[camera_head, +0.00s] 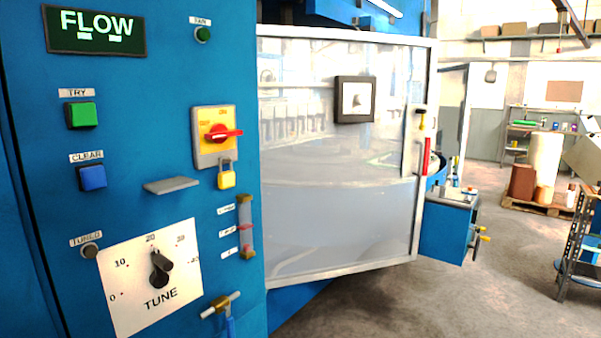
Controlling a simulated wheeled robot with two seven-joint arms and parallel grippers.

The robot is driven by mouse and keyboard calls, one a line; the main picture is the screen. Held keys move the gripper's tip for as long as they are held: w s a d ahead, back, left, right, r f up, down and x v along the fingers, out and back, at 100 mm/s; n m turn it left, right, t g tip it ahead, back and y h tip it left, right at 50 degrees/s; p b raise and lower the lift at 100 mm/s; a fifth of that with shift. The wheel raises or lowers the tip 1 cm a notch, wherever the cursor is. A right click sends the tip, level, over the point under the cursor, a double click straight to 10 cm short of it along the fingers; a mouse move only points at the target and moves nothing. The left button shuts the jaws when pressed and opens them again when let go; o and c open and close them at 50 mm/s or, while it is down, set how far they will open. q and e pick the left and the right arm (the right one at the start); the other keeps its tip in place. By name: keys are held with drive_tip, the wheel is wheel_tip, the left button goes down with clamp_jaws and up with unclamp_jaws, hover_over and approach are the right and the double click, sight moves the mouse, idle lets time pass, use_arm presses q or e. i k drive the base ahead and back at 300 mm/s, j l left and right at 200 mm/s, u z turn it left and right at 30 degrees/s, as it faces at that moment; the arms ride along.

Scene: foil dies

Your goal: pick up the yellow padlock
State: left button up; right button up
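The yellow padlock (226,179) hangs by its metal shackle at the lower edge of the yellow switch plate on the blue machine panel. The plate (214,137) carries a red rotary handle (222,133) that points right. The shackle appears to pass through or behind the plate's lower edge; I cannot tell which. Neither of my grippers shows in the head view.
A small grey ledge (172,185) juts out left of the padlock. A sight tube (246,228) and a T-handled valve (221,305) sit below it. A framed clear door (335,180) stands to the right. Open floor (500,280) lies at the right.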

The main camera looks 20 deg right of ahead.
sight(227, 179)
drive_tip(key=z, duration=0.15)
drive_tip(key=l+u, duration=0.1)
drive_tip(key=u, duration=0.35)
drive_tip(key=i+l+u, duration=0.25)
drive_tip(key=l, duration=0.2)
drive_tip(key=l+u, duration=0.25)
drive_tip(key=l, duration=0.15)
drive_tip(key=i+l+u, duration=0.1)
drive_tip(key=l+u, duration=0.15)
drive_tip(key=l, duration=0.25)
